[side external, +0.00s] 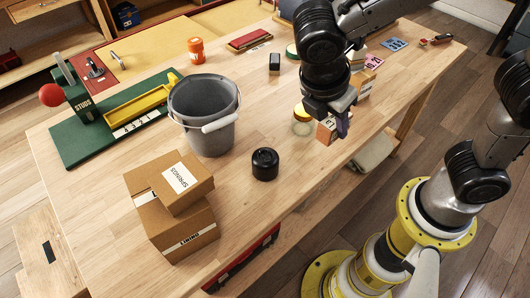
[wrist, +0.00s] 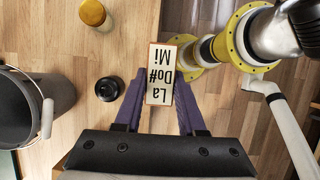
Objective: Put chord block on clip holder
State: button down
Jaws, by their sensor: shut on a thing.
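The chord block (side external: 328,130) is a small orange-brown block with a white label. In the wrist view the block (wrist: 160,75) reads "La Do# Mi", upside down. My gripper (side external: 341,122) is shut on it, with a purple finger on each side. It is over the right part of the table, and I cannot tell how far above the top. No thing marked as a clip holder can be told with certainty. A green board (side external: 75,148) with a yellow tray (side external: 140,105) stands at the left.
A grey bucket (side external: 207,138), a black round jar (side external: 265,164) and stacked cartons (side external: 170,205) stand left of my gripper. A yellow-lidded jar (side external: 302,113) is close beside the block. Orange jar (side external: 196,50) and red case (side external: 249,39) lie farther back. Bare wood (side external: 275,215) is at the front.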

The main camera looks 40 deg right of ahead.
jog(key=w+a+f, duration=0.2)
jog(key=w+f, duration=0.1)
jog(key=w, duration=0.1)
jog(key=w+a+f, duration=0.1)
jog(key=w+f, duration=0.2)
jog(key=w+a+f, duration=0.2)
jog(key=w+f, duration=0.1)
jog(key=w, duration=0.1)
jog(key=shift+w+a, duration=0.35)
jog(key=shift+w+a+f, duration=0.25)
jog(key=shift+w+f, duration=0.15)
jog(key=shift+f, duration=1.65)
jog(key=shift+f, duration=0.1)
jog(key=c, duration=0.5)
grip_release()
jog(key=v, duration=1.2)
